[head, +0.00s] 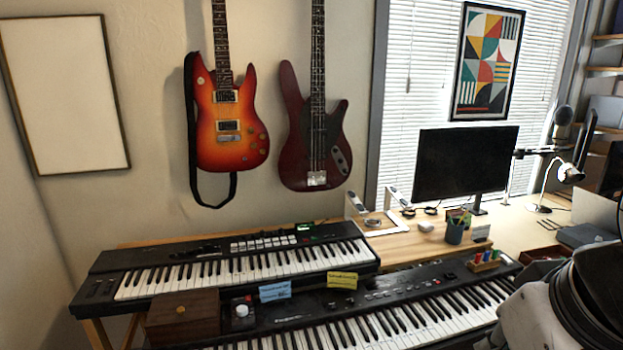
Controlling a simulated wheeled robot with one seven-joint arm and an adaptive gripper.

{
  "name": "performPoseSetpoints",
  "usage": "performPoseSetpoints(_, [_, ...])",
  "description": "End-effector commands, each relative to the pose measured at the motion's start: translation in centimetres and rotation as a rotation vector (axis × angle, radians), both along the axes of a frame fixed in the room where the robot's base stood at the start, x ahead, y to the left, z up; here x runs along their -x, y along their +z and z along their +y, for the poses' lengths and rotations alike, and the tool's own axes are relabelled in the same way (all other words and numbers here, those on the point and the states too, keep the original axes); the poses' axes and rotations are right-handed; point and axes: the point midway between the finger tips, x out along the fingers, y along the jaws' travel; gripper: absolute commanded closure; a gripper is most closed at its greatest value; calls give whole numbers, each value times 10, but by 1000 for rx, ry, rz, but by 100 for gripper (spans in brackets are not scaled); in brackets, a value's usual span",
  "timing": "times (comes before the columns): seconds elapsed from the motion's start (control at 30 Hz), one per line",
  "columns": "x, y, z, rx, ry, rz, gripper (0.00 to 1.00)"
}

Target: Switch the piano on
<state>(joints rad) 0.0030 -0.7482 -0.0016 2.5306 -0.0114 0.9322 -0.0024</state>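Two black keyboards are in the head view, and I cannot tell from the picture which one is the piano. The rear keyboard (150,256) has a row of pale buttons and a small green lit patch near its top right. The front keyboard (400,283) is longer, with knobs and buttons on its panel and no lit display that I can make out. A blue label (275,291) and a yellow label (342,280) stand at its back edge; their writing is too small to read. Part of my arm shows at the lower right, but my gripper is not in view.
A brown wooden box (183,318) stands left of the front keyboard's panel. A rack of coloured spools (485,262) sits by its right end. A pen cup (454,233), monitor (464,163) and lamp (546,190) stand behind. Two guitars (228,125) (316,130) hang on the wall.

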Motion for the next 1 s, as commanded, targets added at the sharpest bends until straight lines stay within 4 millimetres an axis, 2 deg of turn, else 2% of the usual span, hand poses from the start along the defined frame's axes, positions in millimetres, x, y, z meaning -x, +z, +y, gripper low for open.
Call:
performPoseSetpoints(0.87, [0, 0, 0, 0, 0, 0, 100])
performPoseSetpoints(1.0, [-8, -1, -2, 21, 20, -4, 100])
